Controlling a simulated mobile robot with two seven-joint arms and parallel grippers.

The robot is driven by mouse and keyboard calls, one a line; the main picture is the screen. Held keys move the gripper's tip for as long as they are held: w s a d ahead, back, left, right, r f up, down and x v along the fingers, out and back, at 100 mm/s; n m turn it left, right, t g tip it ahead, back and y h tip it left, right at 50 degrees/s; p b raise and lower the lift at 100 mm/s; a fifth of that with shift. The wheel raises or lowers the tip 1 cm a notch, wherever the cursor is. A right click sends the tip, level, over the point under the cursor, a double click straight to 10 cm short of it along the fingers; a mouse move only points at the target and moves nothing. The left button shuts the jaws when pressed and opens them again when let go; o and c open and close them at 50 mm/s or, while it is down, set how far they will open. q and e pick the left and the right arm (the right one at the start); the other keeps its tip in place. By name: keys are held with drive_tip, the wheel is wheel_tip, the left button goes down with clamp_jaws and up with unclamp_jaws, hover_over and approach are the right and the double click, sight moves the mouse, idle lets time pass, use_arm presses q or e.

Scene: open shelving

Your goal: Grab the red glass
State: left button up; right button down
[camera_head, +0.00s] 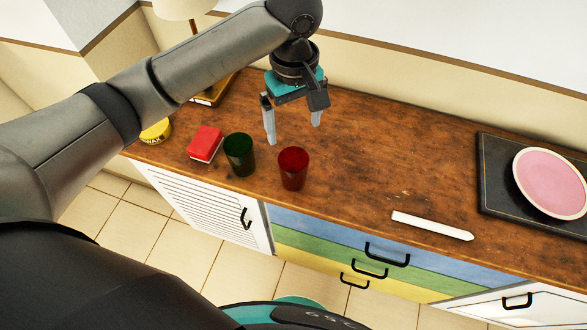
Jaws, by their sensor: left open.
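The red glass (292,169) stands upright on the wooden top of the cabinet (380,165), near its front edge. My left gripper (294,134) is open and empty, with its fingers pointing down. In the picture its fingertips are just above the glass, on the far side of it; they look apart from it. A dark green glass (239,155) stands upright to the left of the red one, with a small gap between them. My right gripper does not show.
A red and white box (205,144) and a yellow wax tin (156,131) are at the left. A white stick-like object (432,226) lies to the right, near the front edge. A pink plate (551,183) sits on a dark board (497,176) at far right. The middle back is clear.

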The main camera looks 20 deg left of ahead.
use_arm(q)
drive_tip(key=b, duration=0.2)
approach(294, 154)
drive_tip(key=f, duration=0.2)
drive_tip(key=s+f, duration=0.1)
drive_tip(key=f, duration=0.1)
drive_tip(key=s+f, duration=0.1)
drive_tip(key=f, duration=0.1)
drive_tip(key=shift+s+d, duration=0.25)
drive_tip(key=shift+d, duration=0.1)
drive_tip(key=f+b, duration=0.2)
drive_tip(key=f, duration=0.3)
drive_tip(key=shift+s, duration=0.2)
drive_tip(key=shift+r, duration=0.1)
drive_tip(key=c, duration=1.3)
